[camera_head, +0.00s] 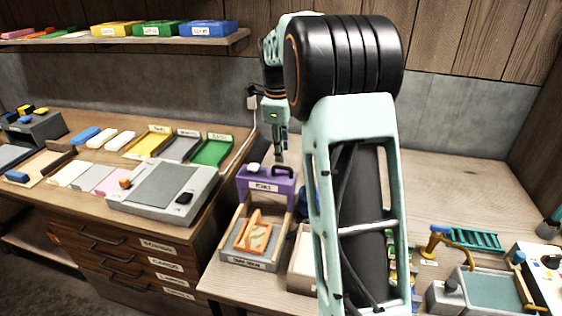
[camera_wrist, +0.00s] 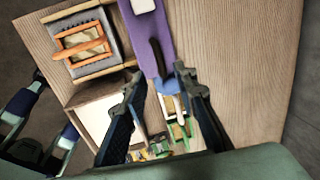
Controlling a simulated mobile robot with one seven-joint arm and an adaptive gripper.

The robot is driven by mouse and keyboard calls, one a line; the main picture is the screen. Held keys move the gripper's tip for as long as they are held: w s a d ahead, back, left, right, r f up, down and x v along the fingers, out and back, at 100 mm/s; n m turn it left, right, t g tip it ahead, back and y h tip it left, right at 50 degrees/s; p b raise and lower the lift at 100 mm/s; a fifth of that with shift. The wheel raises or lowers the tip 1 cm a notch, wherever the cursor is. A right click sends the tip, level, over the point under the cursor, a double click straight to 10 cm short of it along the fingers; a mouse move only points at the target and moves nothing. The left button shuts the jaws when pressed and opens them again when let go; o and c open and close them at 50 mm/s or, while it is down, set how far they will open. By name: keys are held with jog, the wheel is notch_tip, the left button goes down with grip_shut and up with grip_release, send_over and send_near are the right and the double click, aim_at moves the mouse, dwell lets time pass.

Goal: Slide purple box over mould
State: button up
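The purple box (camera_head: 262,186) stands at the back end of a wood-railed tray, with a white label, a white knob and a dark arched handle (camera_head: 284,170) on top. The mould (camera_head: 253,234), an orange frame with a pale sheet and a crossing orange bar, lies on a grey base in front of it. My gripper (camera_head: 281,152) points down just above the handle. In the wrist view my gripper (camera_wrist: 158,78) is open, its fingers apart, with the dark handle (camera_wrist: 156,58) of the purple box (camera_wrist: 149,30) between and beyond them. Contact is not visible.
The tray's wooden rails (camera_head: 229,228) flank the mould. A pale box (camera_head: 302,262) stands to its right, partly behind my arm. A grey flat machine (camera_head: 163,188) is on the left counter. A green rack (camera_head: 478,240) and a teal-topped tray (camera_head: 494,288) are at right.

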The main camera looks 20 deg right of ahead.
aim_at(282, 168)
jog(key=shift+w+d+f, duration=0.1)
jog(key=shift+w+f, duration=0.05)
jog(key=shift+f, duration=0.75)
jog(key=shift+w+d+f, duration=0.1)
jog(key=shift+w+f, duration=0.05)
jog(key=shift+f, duration=0.8)
jog(key=shift+w+d+f, duration=0.1)
jog(key=shift+w+f, duration=0.05)
jog(key=shift+f, duration=0.75)
grip_shut()
